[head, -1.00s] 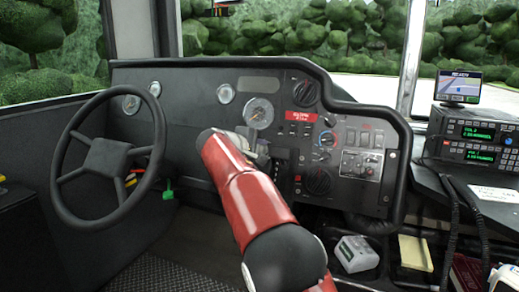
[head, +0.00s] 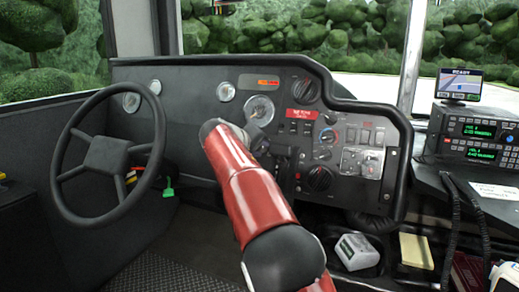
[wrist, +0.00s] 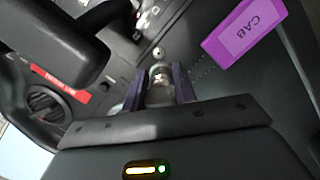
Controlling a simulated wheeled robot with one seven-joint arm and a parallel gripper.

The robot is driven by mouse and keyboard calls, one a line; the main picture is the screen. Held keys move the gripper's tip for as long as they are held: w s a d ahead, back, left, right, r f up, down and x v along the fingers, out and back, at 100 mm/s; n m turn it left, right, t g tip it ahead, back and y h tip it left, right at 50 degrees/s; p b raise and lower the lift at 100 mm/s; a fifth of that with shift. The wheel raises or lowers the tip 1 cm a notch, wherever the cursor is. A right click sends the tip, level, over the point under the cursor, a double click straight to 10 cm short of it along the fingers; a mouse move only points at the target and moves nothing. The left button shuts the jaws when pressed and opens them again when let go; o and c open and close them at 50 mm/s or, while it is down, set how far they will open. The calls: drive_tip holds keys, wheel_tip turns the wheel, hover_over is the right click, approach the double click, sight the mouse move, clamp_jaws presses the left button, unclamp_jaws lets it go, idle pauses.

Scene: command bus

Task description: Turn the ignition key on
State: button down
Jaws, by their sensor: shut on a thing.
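My gripper (wrist: 157,85) is shut on a small metal piece, the ignition key (wrist: 159,76), whose end shows between the two dark fingers in the wrist view. A purple tag marked CAB (wrist: 245,32) hangs by a thin bead chain beside the fingers. A display strip (head: 260,82) above the speedometer is lit orange.
The steering wheel (head: 107,157) stands left of my arm. A switch panel with knobs (head: 345,150) is close on the right. A black lever and grip (wrist: 62,45) lies near my fingers in the wrist view. A lit radio (head: 477,140) sits far right.

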drive_tip(key=shift+f, duration=0.1)
idle(0.3)
drive_tip(key=c, duration=1.1)
unclamp_jaws()
drive_tip(key=shift+s, duration=0.1)
drive_tip(key=v, duration=0.7)
drive_tip(key=shift+s+a, duration=0.2)
drive_tip(key=shift+s, duration=0.05)
